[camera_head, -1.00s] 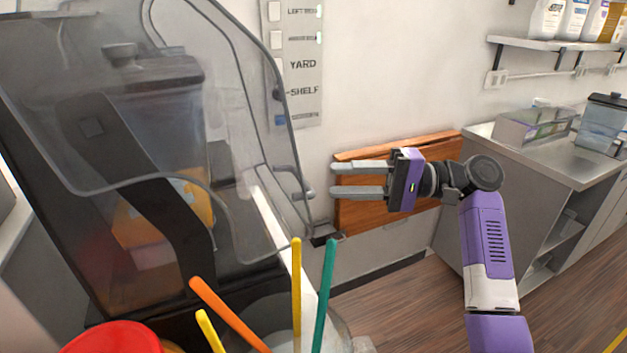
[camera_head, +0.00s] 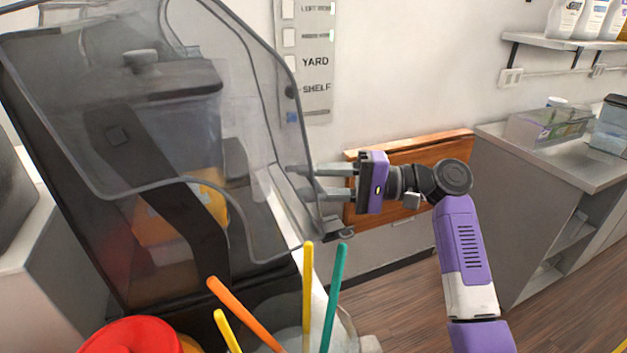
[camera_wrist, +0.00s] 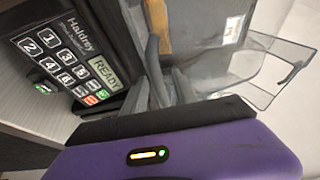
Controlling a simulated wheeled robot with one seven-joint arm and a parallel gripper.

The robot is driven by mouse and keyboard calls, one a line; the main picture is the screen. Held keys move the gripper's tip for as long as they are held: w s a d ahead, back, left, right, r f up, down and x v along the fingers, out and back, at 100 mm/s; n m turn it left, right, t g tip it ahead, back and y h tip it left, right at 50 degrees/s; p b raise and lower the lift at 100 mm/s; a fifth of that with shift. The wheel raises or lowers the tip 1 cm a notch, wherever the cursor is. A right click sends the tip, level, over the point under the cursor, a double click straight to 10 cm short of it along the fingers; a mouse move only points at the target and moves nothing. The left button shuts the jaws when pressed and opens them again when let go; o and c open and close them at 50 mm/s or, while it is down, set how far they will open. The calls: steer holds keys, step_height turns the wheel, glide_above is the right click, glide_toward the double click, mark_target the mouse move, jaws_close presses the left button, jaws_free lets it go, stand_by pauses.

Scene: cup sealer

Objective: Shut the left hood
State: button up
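The clear hood (camera_head: 130,178) is tilted up over a dark machine at the left of the head view. It also shows at the right of the wrist view (camera_wrist: 262,88). My gripper (camera_head: 318,182) is level at the hood's right edge, its two fingers apart and pointing left. The fingertips overlap the hood's edge in the head view; I cannot tell whether they touch it. In the wrist view the fingers (camera_wrist: 165,75) reach in beside a keypad with a display reading READY (camera_wrist: 103,70). Nothing is seen held between them.
Orange, yellow and green sticks (camera_head: 329,295) and a red round object (camera_head: 130,337) stand in front below the hood. A wooden panel (camera_head: 425,152) is on the wall behind my gripper. A steel counter (camera_head: 560,160) stands at the right.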

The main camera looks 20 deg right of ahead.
steer(key=c, duration=0.7)
steer(key=shift+r, duration=0.25)
stand_by(0.6)
steer(key=shift+a+f, duration=0.1)
